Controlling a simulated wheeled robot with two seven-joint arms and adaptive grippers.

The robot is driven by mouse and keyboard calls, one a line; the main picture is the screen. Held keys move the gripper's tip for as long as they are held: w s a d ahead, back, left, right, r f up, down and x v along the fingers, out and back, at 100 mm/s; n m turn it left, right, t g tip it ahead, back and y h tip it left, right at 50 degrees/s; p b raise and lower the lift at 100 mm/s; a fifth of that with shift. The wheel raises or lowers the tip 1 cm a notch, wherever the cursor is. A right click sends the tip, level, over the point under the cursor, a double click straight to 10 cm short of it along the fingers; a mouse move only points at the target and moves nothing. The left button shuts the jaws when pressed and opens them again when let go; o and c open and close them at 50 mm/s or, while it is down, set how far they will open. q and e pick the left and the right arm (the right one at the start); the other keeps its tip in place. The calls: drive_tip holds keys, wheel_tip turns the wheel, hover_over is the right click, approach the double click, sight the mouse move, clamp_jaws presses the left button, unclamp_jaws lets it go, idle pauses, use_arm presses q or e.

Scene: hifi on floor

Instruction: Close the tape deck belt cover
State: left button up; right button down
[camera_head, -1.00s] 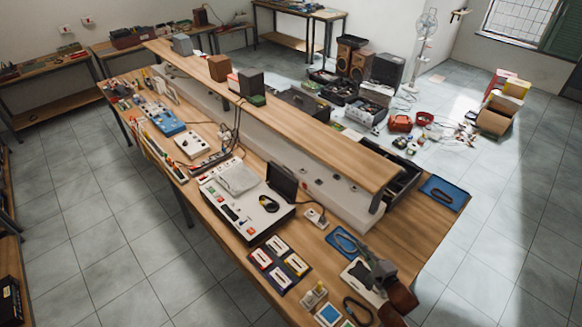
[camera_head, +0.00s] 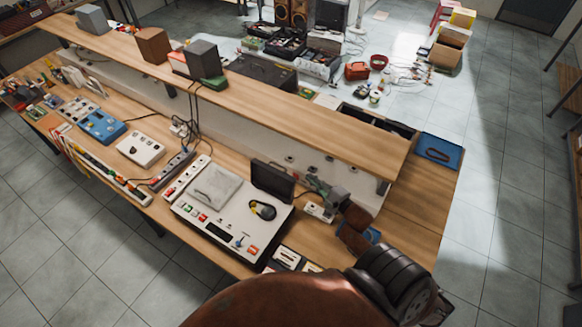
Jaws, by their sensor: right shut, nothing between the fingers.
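The tape deck (camera_head: 216,228) is a broad white unit on the workbench, with coloured buttons along its front. Its dark belt cover (camera_head: 272,181) stands raised at the deck's back right edge. A black belt with a yellow part (camera_head: 263,210) lies on the deck in front of the cover. My right gripper (camera_head: 311,182) is shut and empty, just right of the raised cover. Whether it touches the cover cannot be told. My left gripper is not in view.
A small white device (camera_head: 318,212) sits under my right gripper. Cassettes (camera_head: 286,257) lie in front of the deck, partly hidden by my arm. A raised wooden shelf (camera_head: 300,125) runs behind the deck. A blue tray (camera_head: 438,149) lies at the bench's right end.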

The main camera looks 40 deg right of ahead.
drive_tip(key=w+a+p, duration=0.3)
drive_tip(key=w, duration=0.5)
drive_tip(key=shift+w+r, duration=0.15)
drive_tip(key=shift+w, duration=0.05)
drive_tip(key=shift+a, duration=0.15)
